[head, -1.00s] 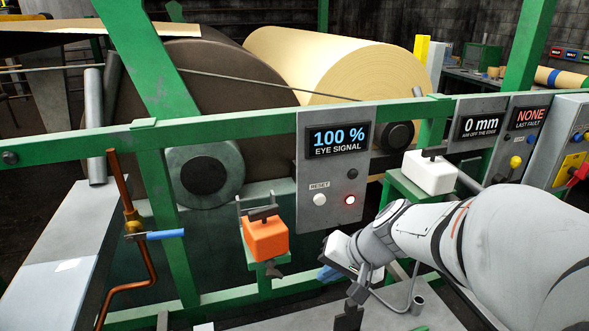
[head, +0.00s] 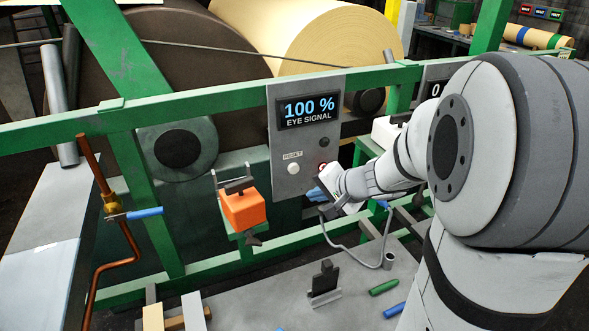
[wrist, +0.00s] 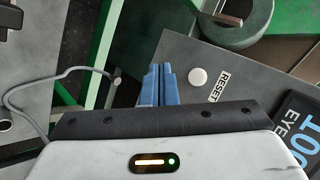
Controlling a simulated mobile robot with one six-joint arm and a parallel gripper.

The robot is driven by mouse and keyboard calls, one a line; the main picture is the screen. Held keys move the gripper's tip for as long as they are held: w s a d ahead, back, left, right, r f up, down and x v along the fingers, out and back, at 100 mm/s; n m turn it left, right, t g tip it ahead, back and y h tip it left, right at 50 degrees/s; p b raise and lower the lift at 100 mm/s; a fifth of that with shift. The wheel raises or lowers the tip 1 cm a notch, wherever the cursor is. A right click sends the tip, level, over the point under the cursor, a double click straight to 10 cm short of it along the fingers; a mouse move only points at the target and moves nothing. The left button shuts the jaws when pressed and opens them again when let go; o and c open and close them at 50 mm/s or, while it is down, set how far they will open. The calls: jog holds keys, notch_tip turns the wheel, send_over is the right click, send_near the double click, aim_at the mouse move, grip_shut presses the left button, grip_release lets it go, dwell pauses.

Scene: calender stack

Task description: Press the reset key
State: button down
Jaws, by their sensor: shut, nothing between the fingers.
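The reset key is a round white button (head: 293,168) under a "RESET" label on the grey panel (head: 281,133). It also shows in the wrist view (wrist: 198,76), beside the label. My gripper (head: 318,194) is at the panel's lower right edge, right of and below the key in the head view. Its blue fingers (wrist: 158,84) are shut with nothing between them. In the wrist view the fingertips are just left of the key, with a gap in the picture. I cannot tell how far they are from the panel face. The panel display reads "100 % EYE SIGNAL".
An orange box (head: 243,209) sits on a green bracket left of the panel. A grey table (head: 270,312) below holds a black clamp and markers.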

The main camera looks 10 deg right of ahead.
aim_at(293, 174)
jog(key=shift+w+a+p, duration=0.2)
jog(key=shift+w+a, duration=0.05)
jog(key=shift+w, duration=1.05)
jog(key=shift+w+a+p, duration=0.15)
jog(key=shift+w+a, duration=0.15)
jog(key=shift+w, duration=1.05)
jog(key=shift+w+a+p, duration=0.2)
jog(key=shift+w+a, duration=0.05)
jog(key=shift+w, duration=1.05)
jog(key=shift+w+f, duration=0.1)
jog(key=shift+w+a+b, duration=0.1)
jog(key=shift+w+b, duration=0.2)
jog(key=shift+w+a, duration=0.1)
jog(key=shift+w, duration=0.35)
jog(key=shift+s, duration=0.1)
jog(key=shift+s+d+b, duration=0.2)
jog(key=shift+s+b, duration=0.55)
